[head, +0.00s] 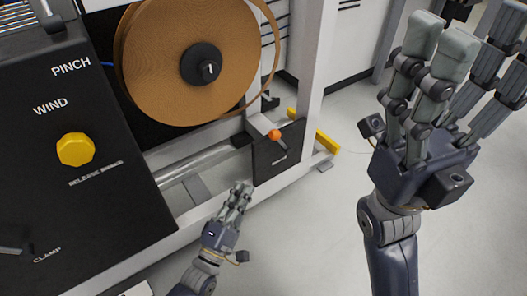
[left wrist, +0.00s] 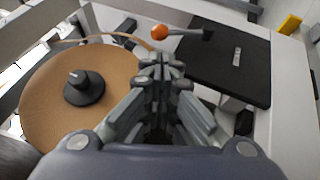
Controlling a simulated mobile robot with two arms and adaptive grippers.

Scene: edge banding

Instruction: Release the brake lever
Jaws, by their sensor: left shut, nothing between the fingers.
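The brake lever (head: 274,135) is a short rod with an orange ball knob on a black plate (head: 277,160) on the machine's lower frame. In the left wrist view the orange knob (left wrist: 160,32) shows just beyond my fingertips, with its rod running right over the black plate. My left gripper (head: 240,190) is shut and empty, below and left of the lever in the head view, apart from it as far as I can tell. My right gripper (head: 458,45) is raised at the right, its fingers spread open and empty, far from the lever.
A large brown roll of edge band (head: 165,65) hangs above and left of the lever. A black control panel (head: 60,160) with a yellow knob (head: 75,149) stands at the left. White frame posts flank the lever.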

